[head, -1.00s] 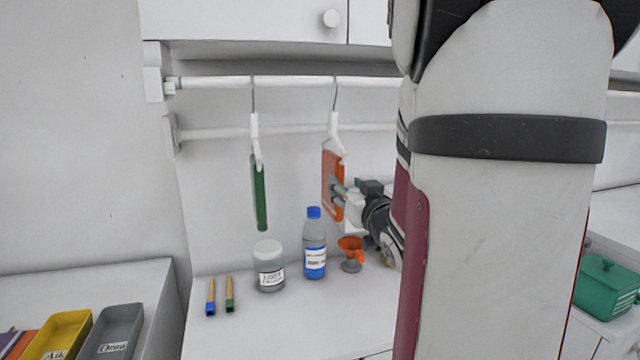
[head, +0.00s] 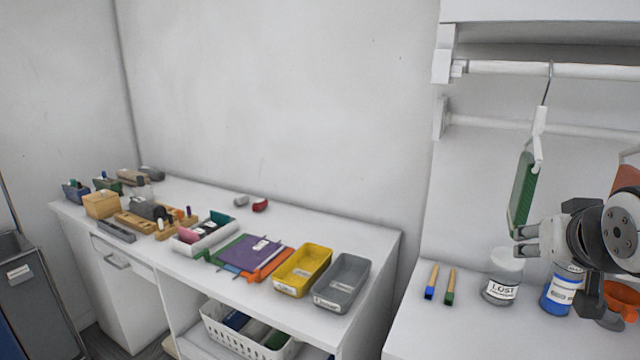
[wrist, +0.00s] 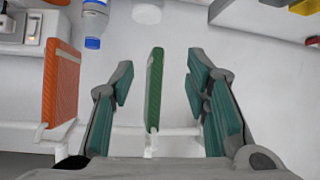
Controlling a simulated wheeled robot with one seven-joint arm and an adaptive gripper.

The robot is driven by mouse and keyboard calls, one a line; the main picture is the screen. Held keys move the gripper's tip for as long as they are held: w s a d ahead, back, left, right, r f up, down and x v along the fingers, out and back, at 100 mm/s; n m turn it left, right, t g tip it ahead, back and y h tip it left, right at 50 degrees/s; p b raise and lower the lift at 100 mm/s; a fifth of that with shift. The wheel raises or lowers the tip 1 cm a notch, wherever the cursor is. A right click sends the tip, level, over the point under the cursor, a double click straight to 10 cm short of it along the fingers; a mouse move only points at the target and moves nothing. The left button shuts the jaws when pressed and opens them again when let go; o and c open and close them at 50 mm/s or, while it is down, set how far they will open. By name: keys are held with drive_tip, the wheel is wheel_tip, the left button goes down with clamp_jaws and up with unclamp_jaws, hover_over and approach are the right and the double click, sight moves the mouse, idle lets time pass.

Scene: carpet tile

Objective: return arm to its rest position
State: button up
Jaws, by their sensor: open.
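Below my gripper stand a white-lidded jar (head: 500,290) and a blue-labelled bottle (head: 562,292), with an orange funnel (head: 622,300) to the right. Two brushes (head: 440,284) lie left of the jar. A side counter (head: 390,250) holds yellow (head: 303,270) and grey (head: 342,283) trays.

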drive_tip(key=s+a+f+n+g+y, duration=0.3)
drive_tip(key=s+a+n+g+y, duration=0.1)
drive_tip(key=s+a, duration=1)
drive_tip(key=a+g, duration=0.1)
drive_tip(key=a, duration=0.2)
drive_tip(key=shift+y, duration=0.4)
drive_tip(key=shift+f, duration=0.1)
